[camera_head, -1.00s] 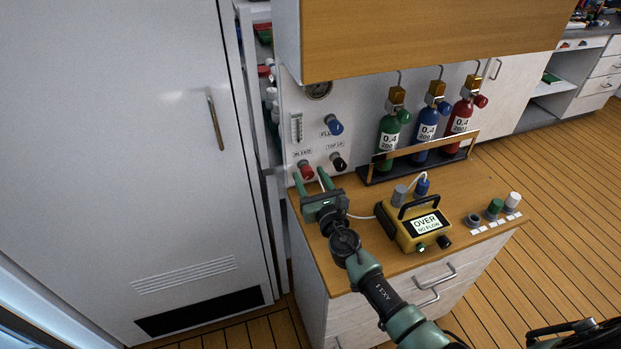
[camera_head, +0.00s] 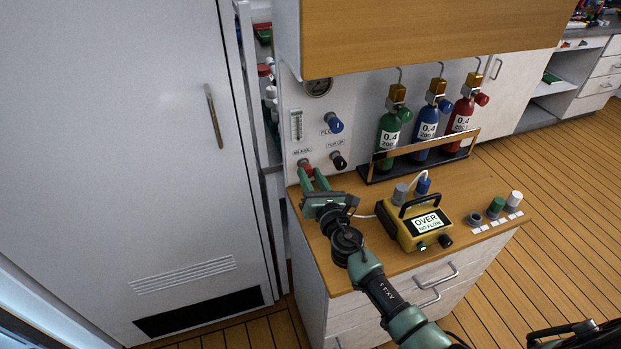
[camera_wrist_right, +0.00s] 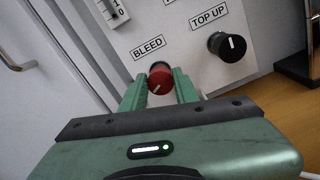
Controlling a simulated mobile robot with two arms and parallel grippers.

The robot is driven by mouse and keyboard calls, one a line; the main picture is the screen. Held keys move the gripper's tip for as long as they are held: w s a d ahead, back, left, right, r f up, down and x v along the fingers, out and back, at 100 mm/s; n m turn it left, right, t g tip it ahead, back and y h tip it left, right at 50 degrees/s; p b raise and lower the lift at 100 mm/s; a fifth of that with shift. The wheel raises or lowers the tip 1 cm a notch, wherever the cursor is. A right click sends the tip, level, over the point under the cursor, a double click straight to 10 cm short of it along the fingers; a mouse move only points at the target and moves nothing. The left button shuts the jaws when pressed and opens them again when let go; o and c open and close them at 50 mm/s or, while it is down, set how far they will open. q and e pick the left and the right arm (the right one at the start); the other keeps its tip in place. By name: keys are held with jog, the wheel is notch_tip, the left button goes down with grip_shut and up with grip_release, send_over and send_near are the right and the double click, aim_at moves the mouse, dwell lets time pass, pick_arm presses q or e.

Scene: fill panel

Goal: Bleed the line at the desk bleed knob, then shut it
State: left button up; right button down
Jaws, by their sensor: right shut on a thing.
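The red bleed knob (camera_head: 304,166) sits on the white panel (camera_head: 350,110) under the BLEED label, and it also shows in the right wrist view (camera_wrist_right: 160,80). Its white pointer line slants to the lower left in the right wrist view. My right gripper (camera_head: 312,172) is shut on the knob, with one green finger on each side of it (camera_wrist_right: 160,90). The yellow analyser (camera_head: 400,230) on the desk reads OVER, NO FLOW. My left gripper is not in view.
The black top-up knob (camera_head: 338,161) is close to the right of the bleed knob, with the blue flow knob (camera_head: 334,124) above. The round gauge (camera_head: 318,87) is partly hidden by the wooden cupboard (camera_head: 430,40). Green, blue and red cylinders stand in a rack (camera_head: 425,155).

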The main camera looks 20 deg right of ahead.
jog(key=m+b, duration=0.1)
jog(key=m, duration=0.5)
jog(key=shift+f+m+b, duration=0.15)
jog(key=shift+m+b, duration=0.15)
jog(key=m, duration=0.5)
jog(key=shift+d+f+b, duration=0.1)
jog(key=shift+b, duration=0.3)
jog(key=m, duration=0.5)
jog(key=shift+m, duration=0.4)
jog(key=m, duration=0.6)
jog(key=shift+f+p, duration=0.1)
jog(key=shift+p, duration=0.25)
jog(key=c, duration=1.1)
grip_release()
